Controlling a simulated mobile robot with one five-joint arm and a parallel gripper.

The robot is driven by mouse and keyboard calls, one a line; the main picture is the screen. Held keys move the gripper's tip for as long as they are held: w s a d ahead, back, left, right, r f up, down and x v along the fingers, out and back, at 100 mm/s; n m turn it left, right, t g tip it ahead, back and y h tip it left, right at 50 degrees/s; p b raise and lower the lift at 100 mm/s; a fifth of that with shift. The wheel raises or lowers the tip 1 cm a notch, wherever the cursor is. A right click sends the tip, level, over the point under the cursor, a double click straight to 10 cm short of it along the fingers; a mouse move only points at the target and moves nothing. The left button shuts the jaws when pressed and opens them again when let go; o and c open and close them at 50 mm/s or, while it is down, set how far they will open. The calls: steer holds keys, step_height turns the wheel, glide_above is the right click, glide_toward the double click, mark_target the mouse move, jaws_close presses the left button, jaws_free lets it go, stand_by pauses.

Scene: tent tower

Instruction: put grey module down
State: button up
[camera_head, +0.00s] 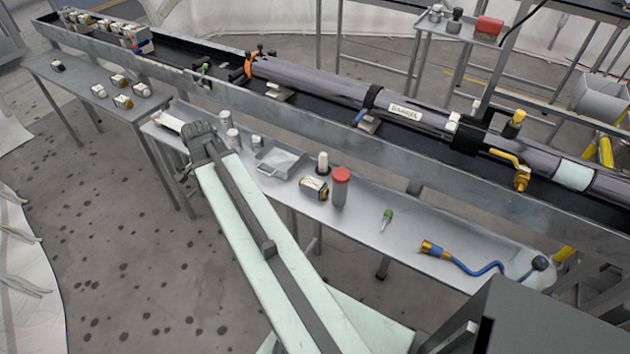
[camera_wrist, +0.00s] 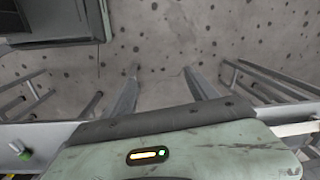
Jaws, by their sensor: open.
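My gripper (camera_head: 200,135) is at the far end of my pale green arm, over the left part of the middle steel table. It is open; its fingertips are small and partly hidden by the wrist, and I see nothing held. I cannot tell for certain which object is the grey module. Several small pale modules with dark or yellow parts stand on the left table (camera_head: 58,84), including a front one (camera_head: 123,102).
A long trough with a grey tube (camera_head: 320,83) runs behind.

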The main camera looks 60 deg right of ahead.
steer(key=s+d+m, duration=0.7)
steer(key=d+m, duration=0.1)
steer(key=d, duration=0.5)
steer(key=m, duration=1.2)
glide_above(314, 183)
steer(key=s, duration=0.2)
steer(key=shift+w+d, duration=0.15)
steer(key=shift+d, duration=0.05)
steer(key=f+b, duration=0.2)
steer(key=b, duration=0.1)
steer(key=shift+w+f, duration=0.2)
steer(key=shift+f, duration=0.2)
steer(key=f+b, duration=0.1)
steer(key=w+f+b, duration=0.1)
steer(key=f+b, duration=0.3)
steer(key=shift+w+a+f, duration=0.1)
steer(key=shift+w+a, duration=0.05)
steer(key=shift+a, duration=0.1)
steer(key=shift+r, duration=0.2)
jaws_close()
